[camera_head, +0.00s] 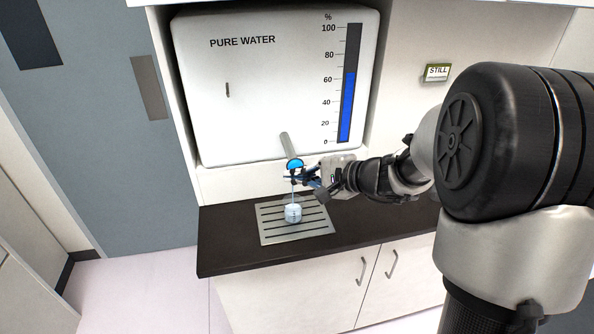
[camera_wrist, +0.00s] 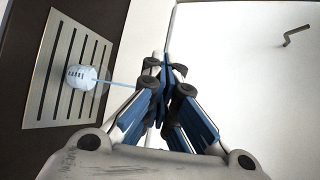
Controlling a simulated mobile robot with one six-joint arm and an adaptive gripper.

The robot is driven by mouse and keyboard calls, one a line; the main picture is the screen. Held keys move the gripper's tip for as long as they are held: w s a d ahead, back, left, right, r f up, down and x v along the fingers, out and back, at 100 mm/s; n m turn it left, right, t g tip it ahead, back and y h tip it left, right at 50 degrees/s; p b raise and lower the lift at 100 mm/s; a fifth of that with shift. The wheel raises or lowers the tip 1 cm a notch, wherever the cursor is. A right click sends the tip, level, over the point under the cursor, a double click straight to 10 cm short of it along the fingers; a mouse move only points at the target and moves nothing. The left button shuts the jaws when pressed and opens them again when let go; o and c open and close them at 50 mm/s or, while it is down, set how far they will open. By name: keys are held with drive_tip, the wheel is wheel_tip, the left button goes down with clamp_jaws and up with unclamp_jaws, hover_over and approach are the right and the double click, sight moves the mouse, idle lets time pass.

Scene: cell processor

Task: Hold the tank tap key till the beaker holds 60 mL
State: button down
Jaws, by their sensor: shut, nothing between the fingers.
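The white tank (camera_head: 255,85) marked PURE WATER stands at the back, its blue gauge column (camera_head: 347,105) between 60 and 80 %. Its tap has a bright blue key (camera_head: 295,164) at the end of a grey spout (camera_head: 287,146). My gripper (camera_head: 306,177) is shut and empty, its fingertips at the key and seemingly touching it. A thin stream (camera_head: 292,194) runs down into the beaker (camera_head: 293,213). The beaker also shows in the wrist view (camera_wrist: 80,77), with marks too small to read. In that view my shut fingers (camera_wrist: 163,65) hide the key.
The beaker stands on a slotted metal drain plate (camera_head: 271,234) set in the dark counter (camera_head: 225,248). A small STILL sign (camera_head: 437,72) is on the wall at right. A bent handle (camera_wrist: 297,35) sticks out from the white surface. The counter left of the plate is clear.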

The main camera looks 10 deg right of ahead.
drive_tip(key=shift+s, duration=0.1)
idle(0.3)
drive_tip(key=shift+s+b, duration=0.5)
drive_tip(key=shift+s, duration=0.35)
drive_tip(key=s+b, duration=0.1)
drive_tip(key=s, duration=0.4)
drive_tip(key=shift+b, duration=0.3)
idle(1.5)
